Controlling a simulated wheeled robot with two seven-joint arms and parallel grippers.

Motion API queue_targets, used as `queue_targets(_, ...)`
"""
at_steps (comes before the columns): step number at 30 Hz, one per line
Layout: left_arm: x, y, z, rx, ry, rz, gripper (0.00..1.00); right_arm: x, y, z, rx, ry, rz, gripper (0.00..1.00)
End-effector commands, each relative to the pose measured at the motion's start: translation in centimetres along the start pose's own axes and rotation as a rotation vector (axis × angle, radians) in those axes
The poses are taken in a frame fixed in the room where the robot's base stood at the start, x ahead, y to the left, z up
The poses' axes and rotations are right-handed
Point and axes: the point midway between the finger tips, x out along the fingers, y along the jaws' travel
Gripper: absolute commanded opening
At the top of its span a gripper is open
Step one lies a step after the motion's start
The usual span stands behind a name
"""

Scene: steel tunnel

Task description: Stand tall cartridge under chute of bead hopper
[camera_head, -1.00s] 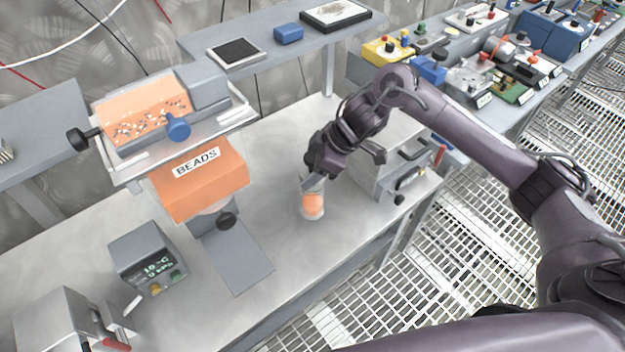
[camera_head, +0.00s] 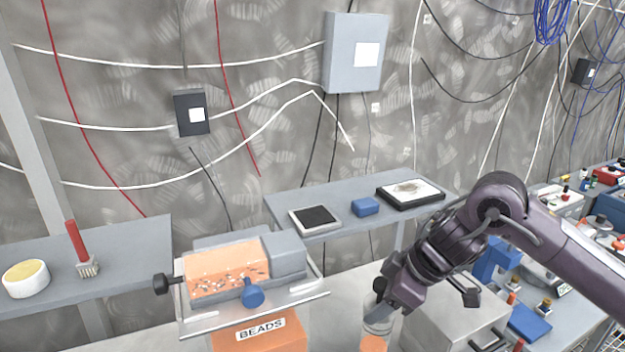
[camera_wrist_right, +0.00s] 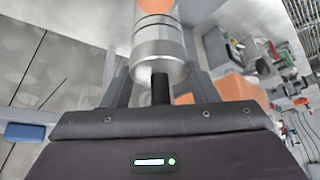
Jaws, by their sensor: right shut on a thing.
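The tall cartridge (camera_head: 374,341), a clear cylinder with an orange section, stands near the bottom edge of the head view, and its lower end is cut off. My right gripper (camera_head: 379,310) is shut on its upper end. The right wrist view shows the cartridge's metal-like band and orange part (camera_wrist_right: 158,48) between my two fingers (camera_wrist_right: 155,88). The bead hopper (camera_head: 268,333), orange with a "BEADS" label, is left of the cartridge and apart from it. Its chute lies below the head view. My left gripper is not in view.
A grey box (camera_head: 440,320) stands right of the cartridge. A back shelf (camera_head: 285,205) holds a dark-topped pad, a blue block and a framed tray.

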Motion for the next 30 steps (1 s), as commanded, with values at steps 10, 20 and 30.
queue_targets(10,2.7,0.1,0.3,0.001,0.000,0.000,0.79,3.4,-1.1,4.9,0.428,0.002,0.255,0.04)
queue_targets(20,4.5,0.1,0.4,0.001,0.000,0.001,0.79,5.2,-2.2,8.8,0.823,0.005,0.481,0.04)
queue_targets(30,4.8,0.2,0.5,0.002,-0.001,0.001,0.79,5.4,-2.6,9.8,0.931,0.004,0.535,0.04)
